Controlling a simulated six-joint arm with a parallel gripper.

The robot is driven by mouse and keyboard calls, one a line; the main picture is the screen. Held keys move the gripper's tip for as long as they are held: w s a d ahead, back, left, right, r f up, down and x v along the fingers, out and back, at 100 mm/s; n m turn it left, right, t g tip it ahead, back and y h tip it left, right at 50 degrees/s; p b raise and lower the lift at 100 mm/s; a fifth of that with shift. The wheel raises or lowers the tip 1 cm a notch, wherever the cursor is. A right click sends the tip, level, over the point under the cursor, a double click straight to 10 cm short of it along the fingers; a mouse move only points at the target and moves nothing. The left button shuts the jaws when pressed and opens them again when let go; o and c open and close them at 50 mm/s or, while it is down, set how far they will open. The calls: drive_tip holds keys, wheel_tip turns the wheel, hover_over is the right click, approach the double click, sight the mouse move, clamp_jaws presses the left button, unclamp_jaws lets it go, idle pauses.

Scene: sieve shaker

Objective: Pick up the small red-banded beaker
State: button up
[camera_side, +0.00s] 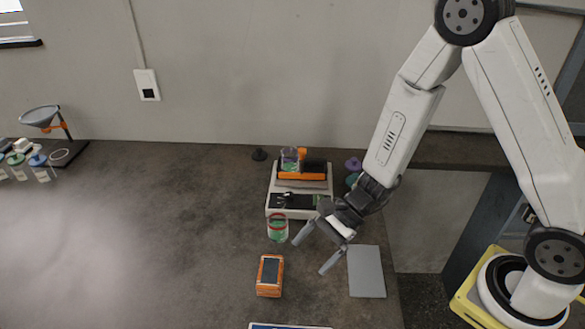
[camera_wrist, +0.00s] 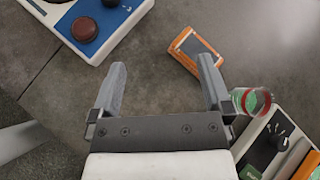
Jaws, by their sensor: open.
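The small red-banded beaker (camera_side: 278,228) stands upright on the dark bench in the side view, in front of the white and orange device. It is clear, with a red band near its rim and green below. In the wrist view the beaker (camera_wrist: 250,101) shows just right of my right-hand finger, outside the jaws; whether they touch is unclear. My gripper (camera_side: 316,252) is open and empty, to the right of the beaker in the side view and tilted downward. In the wrist view my gripper (camera_wrist: 160,80) has only bare bench between its fingers.
The white and orange device (camera_side: 297,214) carries another small beaker (camera_side: 289,160). An orange box (camera_side: 269,276) lies in front of the red-banded beaker, and a grey pad (camera_side: 366,272) to the right. A blue and white device (camera_wrist: 90,22) shows at upper left.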

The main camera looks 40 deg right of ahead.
sight(286, 230)
drive_tip(key=w+d+f+m+t+h, duration=0.1)
drive_tip(key=w+d+f+m+t, duration=0.1)
drive_tip(key=w+f+m+t, duration=0.1)
drive_tip(key=w+d+f+m+t+h, duration=0.2)
drive_tip(key=w+f+m+t, duration=0.1)
drive_tip(key=m, duration=0.3)
drive_tip(key=w+d+f+m+t+h, duration=0.1)
drive_tip(key=w+d+f+m+t, duration=0.1)
drive_tip(key=w+m+t, duration=0.2)
drive_tip(key=shift+w+d+f+m, duration=0.25)
drive_tip(key=shift+w+f+m, duration=0.15)
drive_tip(key=shift+w+m, duration=0.1)
drive_tip(key=shift+w+d+f+m+t+h, duration=0.1)
drive_tip(key=shift+d+f+m+t+h, duration=0.2)
drive_tip(key=shift+d+t+h, duration=0.15)
drive_tip(key=shift+w+a, duration=0.1)
drive_tip(key=shift+x, duration=1.2)
drive_tip(key=shift+w, duration=0.15)
drive_tip(key=shift+f+x, duration=0.1)
drive_tip(key=shift+x, duration=1.1)
drive_tip(key=shift+f+x, duration=0.15)
drive_tip(key=shift+x, duration=1.1)
drive_tip(key=shift+c, duration=0.2)
